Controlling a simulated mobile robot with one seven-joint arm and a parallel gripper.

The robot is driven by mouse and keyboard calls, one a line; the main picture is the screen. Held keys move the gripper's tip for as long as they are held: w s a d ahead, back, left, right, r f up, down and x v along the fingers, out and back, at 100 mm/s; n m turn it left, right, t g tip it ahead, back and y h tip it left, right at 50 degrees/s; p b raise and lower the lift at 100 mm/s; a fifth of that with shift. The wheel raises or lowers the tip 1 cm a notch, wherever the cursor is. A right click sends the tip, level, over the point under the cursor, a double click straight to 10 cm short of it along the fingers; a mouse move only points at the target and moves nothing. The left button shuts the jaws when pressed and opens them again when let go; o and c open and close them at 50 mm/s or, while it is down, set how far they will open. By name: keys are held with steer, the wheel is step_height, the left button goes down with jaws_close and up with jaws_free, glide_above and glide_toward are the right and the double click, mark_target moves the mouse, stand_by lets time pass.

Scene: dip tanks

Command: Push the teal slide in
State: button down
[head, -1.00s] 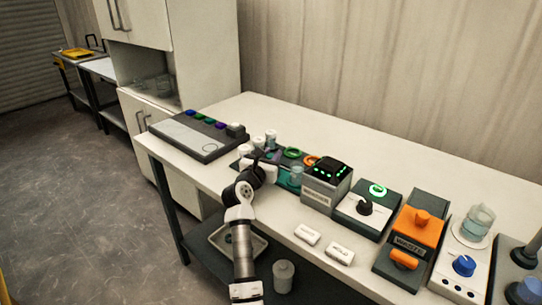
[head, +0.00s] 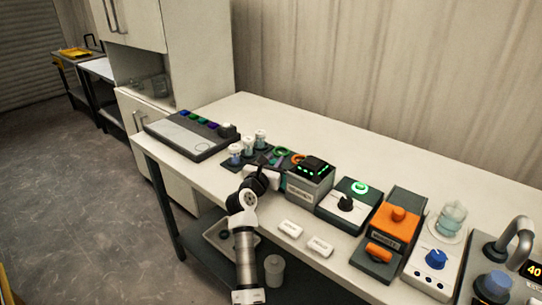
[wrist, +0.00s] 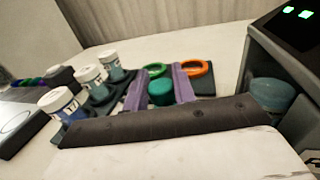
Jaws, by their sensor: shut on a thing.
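In the wrist view, a teal round knob (wrist: 160,92) stands between the two purplish fingers of my gripper (wrist: 161,84), which are shut on it. I take this knob to be the teal slide's. The slide's body is mostly hidden behind my gripper. In the head view my gripper (head: 267,174) is low at the table's front, just left of that box (head: 310,178), and my arm hides the knob.
Three lidded jars (head: 248,145) stand left of my gripper. A green ring (wrist: 155,70) and an orange ring (wrist: 195,67) lie on a dark board behind it. A dial unit (head: 345,204) is right of the box. Two white labels (head: 291,228) lie in front.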

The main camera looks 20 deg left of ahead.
steer(key=shift+s+d, duration=0.2)
steer(key=shift+d, duration=0.3)
steer(key=shift+a, duration=0.1)
steer(key=c, duration=1.1)
jaws_free()
steer(key=shift+w, duration=0.1)
steer(key=shift+c, duration=0.2)
steer(key=s+b, duration=0.1)
steer(key=s, duration=0.3)
steer(key=s+a, duration=0.1)
steer(key=s, duration=0.3)
steer(key=s+b, duration=0.1)
steer(key=s, duration=0.3)
steer(key=shift+s+a+b, duration=0.15)
steer(key=shift+s+b, duration=0.15)
steer(key=shift+s, duration=0.6)
steer(key=shift+c, duration=0.2)
